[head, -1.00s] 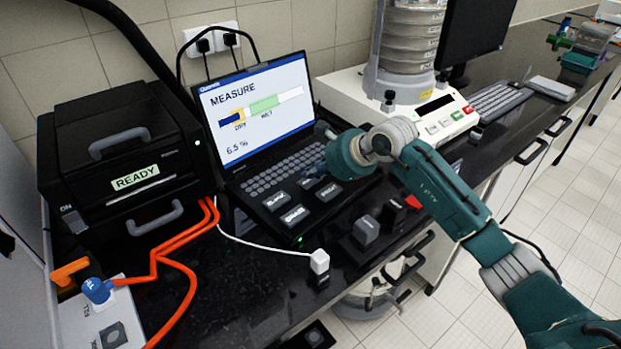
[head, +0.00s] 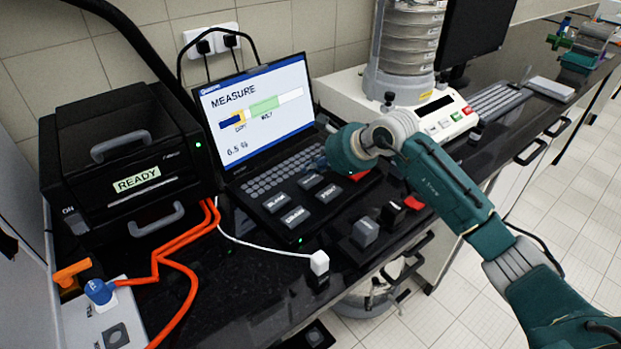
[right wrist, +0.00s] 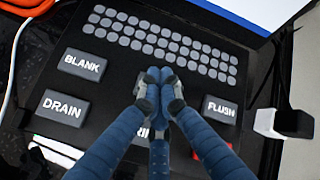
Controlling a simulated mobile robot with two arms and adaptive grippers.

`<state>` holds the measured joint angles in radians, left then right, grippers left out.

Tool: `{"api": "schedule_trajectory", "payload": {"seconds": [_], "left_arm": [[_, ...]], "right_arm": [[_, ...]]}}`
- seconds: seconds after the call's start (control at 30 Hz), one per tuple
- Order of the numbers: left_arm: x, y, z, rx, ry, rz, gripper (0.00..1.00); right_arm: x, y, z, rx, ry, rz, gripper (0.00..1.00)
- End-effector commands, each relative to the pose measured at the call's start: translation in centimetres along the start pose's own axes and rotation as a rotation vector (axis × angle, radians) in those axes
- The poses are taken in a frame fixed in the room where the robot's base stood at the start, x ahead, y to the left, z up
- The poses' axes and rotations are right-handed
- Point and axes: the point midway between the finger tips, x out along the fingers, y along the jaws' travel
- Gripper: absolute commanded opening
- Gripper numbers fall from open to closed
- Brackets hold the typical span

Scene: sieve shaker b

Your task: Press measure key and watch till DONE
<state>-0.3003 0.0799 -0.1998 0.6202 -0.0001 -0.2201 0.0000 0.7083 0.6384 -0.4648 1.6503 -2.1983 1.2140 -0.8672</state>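The analyser's laptop-style screen (head: 255,105) reads MEASURE, with a DRY-to-WET bar and 6.5 %. Its keypad deck has a BLANK key (head: 277,203), a DRAIN key (head: 295,217) and, in the right wrist view, a FLUSH key (right wrist: 220,108). A grey key (head: 311,181) in the upper row shows in the head view; its label is too small to read. My right gripper (right wrist: 160,75) has its blue fingers together over the deck, between BLANK and FLUSH, covering the keys there. In the head view the right gripper (head: 317,164) is partly hidden by its wrist. My left gripper is out of view.
A black box labelled READY (head: 125,165) stands left, with orange cables (head: 160,250) in front. A sieve shaker (head: 405,60) stands behind right. A red key (right wrist: 297,152) lies close to the fingers. A grey block (head: 364,232) is near the front edge.

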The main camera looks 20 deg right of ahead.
Motion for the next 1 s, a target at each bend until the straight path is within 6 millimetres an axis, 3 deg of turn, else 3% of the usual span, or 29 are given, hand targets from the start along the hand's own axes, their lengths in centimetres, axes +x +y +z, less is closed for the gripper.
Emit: {"api": "schedule_trajectory", "payload": {"seconds": [0.43, 1.0], "left_arm": [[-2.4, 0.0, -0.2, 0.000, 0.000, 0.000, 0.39], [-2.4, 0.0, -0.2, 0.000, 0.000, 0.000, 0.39]], "right_arm": [[-3.2, -2.3, 2.3, -0.001, 0.001, -0.001, 0.00], [-3.2, -2.4, 2.4, 0.000, 0.000, 0.000, 0.00]]}}
